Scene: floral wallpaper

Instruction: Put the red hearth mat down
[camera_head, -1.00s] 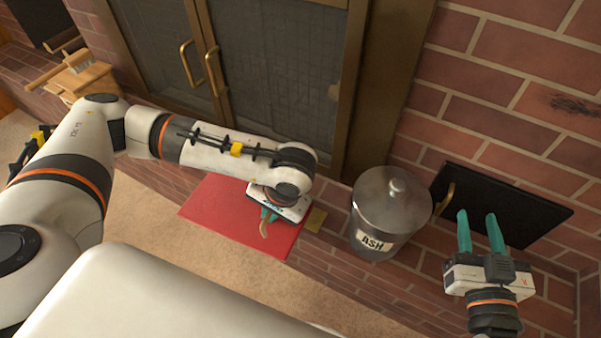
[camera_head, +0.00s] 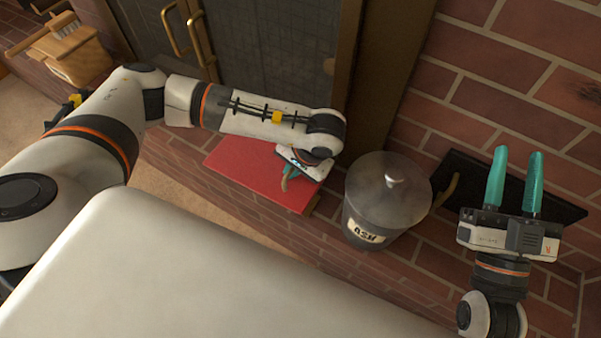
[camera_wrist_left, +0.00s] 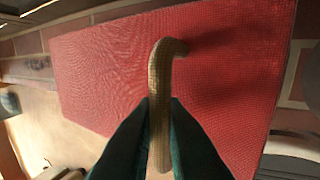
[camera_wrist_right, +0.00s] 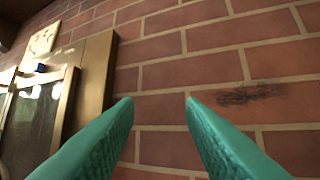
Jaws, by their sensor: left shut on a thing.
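The red hearth mat (camera_head: 245,170) is a flat red rectangle over the brick hearth, in front of the dark doors. I cannot tell whether it touches the bricks. My left gripper (camera_head: 288,180) is above its right part. In the left wrist view, the left gripper (camera_wrist_left: 158,112) is shut on a tan loop strap (camera_wrist_left: 160,75) of the mat (camera_wrist_left: 105,65). The gripper and wrist hide part of the mat in the head view. My right gripper (camera_head: 515,178) is open and empty in front of the brick wall. The right gripper's fingers (camera_wrist_right: 160,115) also show apart in the right wrist view.
A grey lidded ash can (camera_head: 388,195) stands just right of the mat. A black panel (camera_head: 465,175) with a brass handle lies behind the right gripper. Brass-handled doors (camera_head: 255,60) stand behind the mat. A wooden box with a brush (camera_head: 70,55) is at upper left.

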